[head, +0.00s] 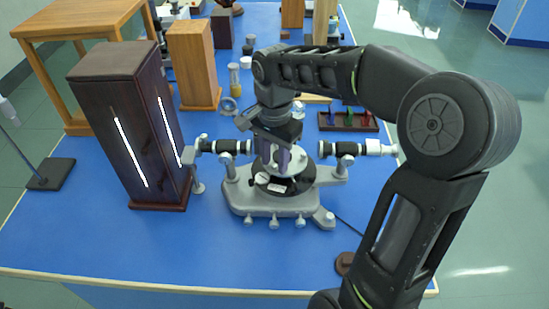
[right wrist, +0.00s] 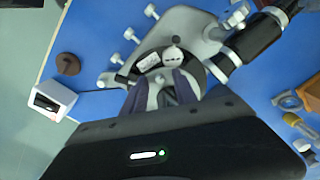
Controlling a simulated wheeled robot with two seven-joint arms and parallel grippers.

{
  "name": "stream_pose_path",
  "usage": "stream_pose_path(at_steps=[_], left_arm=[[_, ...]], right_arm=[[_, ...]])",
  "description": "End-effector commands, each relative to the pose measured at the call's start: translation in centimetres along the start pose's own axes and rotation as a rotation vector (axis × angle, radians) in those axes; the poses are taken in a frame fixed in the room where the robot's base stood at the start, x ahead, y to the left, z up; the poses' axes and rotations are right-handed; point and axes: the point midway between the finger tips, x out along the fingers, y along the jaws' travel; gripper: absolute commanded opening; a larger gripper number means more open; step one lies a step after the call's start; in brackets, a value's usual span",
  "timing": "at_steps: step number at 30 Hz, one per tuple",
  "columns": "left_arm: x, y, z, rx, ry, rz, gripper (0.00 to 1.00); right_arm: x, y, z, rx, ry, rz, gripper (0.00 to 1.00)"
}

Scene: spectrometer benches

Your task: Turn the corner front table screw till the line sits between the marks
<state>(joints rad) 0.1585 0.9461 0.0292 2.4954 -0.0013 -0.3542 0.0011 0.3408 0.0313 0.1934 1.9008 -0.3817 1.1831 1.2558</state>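The grey spectrometer (head: 262,205) stands on the blue table, with a round table in its middle. Three small front screws (head: 274,222) stick out along its front edge; some show at the upper left in the right wrist view (right wrist: 131,35). A small round knob with dark dots (right wrist: 173,55) and a pale label (right wrist: 149,63) sit on the round table, just beyond my fingertips. My right gripper (head: 284,160) points down over the round table. Its two purplish fingers (right wrist: 169,82) stand apart, with no object clearly held between them. I cannot make out the line or marks. My left gripper is out of view.
A dark lamp box with bright slits (head: 130,125) stands left, near the black collimator tube (head: 222,146). The telescope's white end block (head: 378,148) lies right. A rack of coloured pieces (head: 348,121) stands behind. The front table strip is mostly clear, with a brown disc (head: 345,262).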

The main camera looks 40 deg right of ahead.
Motion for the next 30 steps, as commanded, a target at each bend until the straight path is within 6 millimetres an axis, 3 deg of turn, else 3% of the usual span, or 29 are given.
stream_pose_path(at_steps=[7,19,30], left_arm=[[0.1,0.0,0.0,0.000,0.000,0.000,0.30],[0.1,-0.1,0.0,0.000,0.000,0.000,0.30],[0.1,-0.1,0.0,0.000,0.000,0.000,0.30]], right_arm=[[-1.4,-0.1,0.0,-0.001,0.002,-0.003,0.34],[-7.3,0.0,0.0,0.000,0.001,-0.001,0.34],[-7.8,0.0,0.0,0.000,0.000,0.000,0.34]])
